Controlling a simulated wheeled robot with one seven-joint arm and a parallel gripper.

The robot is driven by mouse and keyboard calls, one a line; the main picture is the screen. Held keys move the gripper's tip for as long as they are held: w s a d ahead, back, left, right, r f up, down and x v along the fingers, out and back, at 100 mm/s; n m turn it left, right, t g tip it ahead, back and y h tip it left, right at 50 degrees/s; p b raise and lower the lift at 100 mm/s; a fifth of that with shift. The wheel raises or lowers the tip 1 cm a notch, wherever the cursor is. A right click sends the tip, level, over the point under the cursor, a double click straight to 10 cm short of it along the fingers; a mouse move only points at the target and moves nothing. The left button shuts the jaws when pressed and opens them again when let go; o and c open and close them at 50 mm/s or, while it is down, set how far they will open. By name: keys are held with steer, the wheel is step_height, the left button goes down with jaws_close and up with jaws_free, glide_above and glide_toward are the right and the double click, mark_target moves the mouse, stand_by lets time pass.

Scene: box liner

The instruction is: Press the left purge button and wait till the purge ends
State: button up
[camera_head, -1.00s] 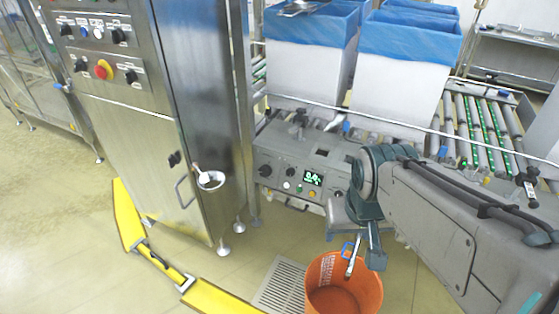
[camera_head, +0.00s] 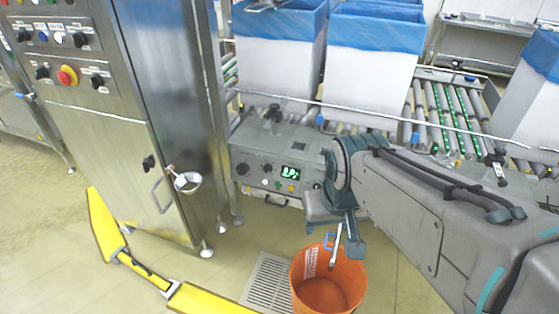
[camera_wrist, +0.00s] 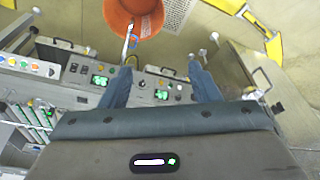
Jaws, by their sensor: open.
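A grey control panel (camera_head: 262,170) on the filler's front carries a green-lit display (camera_head: 290,173), dark knobs and small white, green and yellow buttons. The yellow button (camera_head: 291,188) sits below the display. The labels are too small to read, so I cannot tell which button is the left purge button. The wrist view shows two panels with displays, one at the left (camera_wrist: 99,80) and one between my fingers (camera_wrist: 161,94). My gripper (camera_wrist: 162,78) is open and empty, pointing at the right-hand panel. Part of the panel front is hidden behind my arm in the head view.
An orange bucket (camera_head: 328,283) stands on the floor below, with a blue-and-metal tool at its rim. A steel cabinet (camera_head: 165,110) with a cup-like holder (camera_head: 187,182) stands left. Blue-lined boxes (camera_head: 372,60) stand on rollers behind. A yellow barrier (camera_head: 105,225) lies left.

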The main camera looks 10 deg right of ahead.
stand_by(0.4)
jaws_close()
stand_by(1.6)
